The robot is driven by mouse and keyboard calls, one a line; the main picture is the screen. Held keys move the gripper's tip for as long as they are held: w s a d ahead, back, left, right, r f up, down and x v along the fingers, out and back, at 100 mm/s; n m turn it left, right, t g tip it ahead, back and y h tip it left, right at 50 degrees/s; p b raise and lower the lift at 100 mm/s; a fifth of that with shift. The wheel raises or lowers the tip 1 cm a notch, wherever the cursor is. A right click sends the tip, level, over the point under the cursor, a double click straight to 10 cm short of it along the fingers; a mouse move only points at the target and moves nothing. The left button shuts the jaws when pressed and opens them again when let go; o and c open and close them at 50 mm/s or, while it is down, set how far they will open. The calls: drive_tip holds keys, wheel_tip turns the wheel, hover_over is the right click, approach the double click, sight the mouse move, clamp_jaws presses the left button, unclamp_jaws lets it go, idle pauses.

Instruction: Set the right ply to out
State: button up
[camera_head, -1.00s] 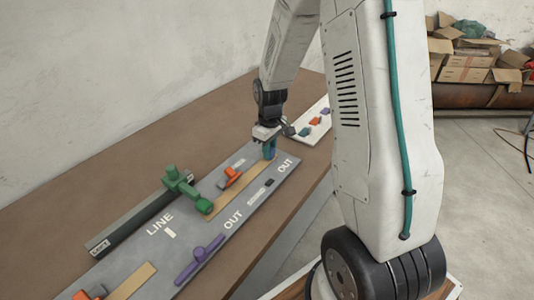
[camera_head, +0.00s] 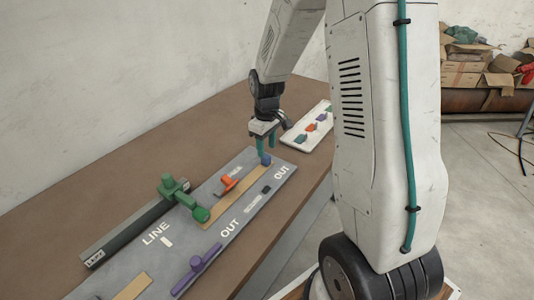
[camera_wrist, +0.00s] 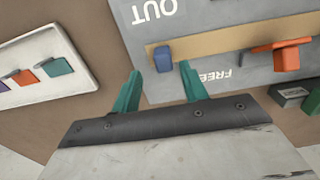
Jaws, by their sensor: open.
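The grey panel (camera_head: 225,195) has a tan strip (camera_head: 235,197) with a small blue block (camera_head: 266,160) at its far end, beside the right OUT label (camera_head: 281,172). I take this block for the right ply's handle. In the wrist view the blue block (camera_wrist: 163,55) stands on the strip near the OUT label (camera_wrist: 153,11), just beyond my fingertips and between them in the picture. My gripper (camera_head: 265,151) has teal fingers, spread apart and empty, a little above the block. The fingers (camera_wrist: 159,68) also show in the wrist view, clear of it.
A green lever (camera_head: 172,187) lies across a dark bar near LINE. A purple handle (camera_head: 196,264) lies near the left OUT label (camera_head: 229,229). A white plate (camera_head: 296,140) with small coloured pieces lies beyond the panel.

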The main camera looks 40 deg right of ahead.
drive_tip(key=shift+r, duration=1.8)
drive_tip(key=shift+s, duration=0.1)
drive_tip(key=s+a+r+m, duration=0.1)
drive_tip(key=s+a+r, duration=0.3)
drive_tip(key=s, duration=0.5)
drive_tip(key=s+a+r+m+t, duration=0.1)
drive_tip(key=s+a+r, duration=0.3)
drive_tip(key=s+r, duration=0.3)
drive_tip(key=s+a+r+m, duration=0.2)
drive_tip(key=s+a+r, duration=0.3)
drive_tip(key=s, duration=0.6)
drive_tip(key=shift+r, duration=0.35)
drive_tip(key=shift+s, duration=0.1)
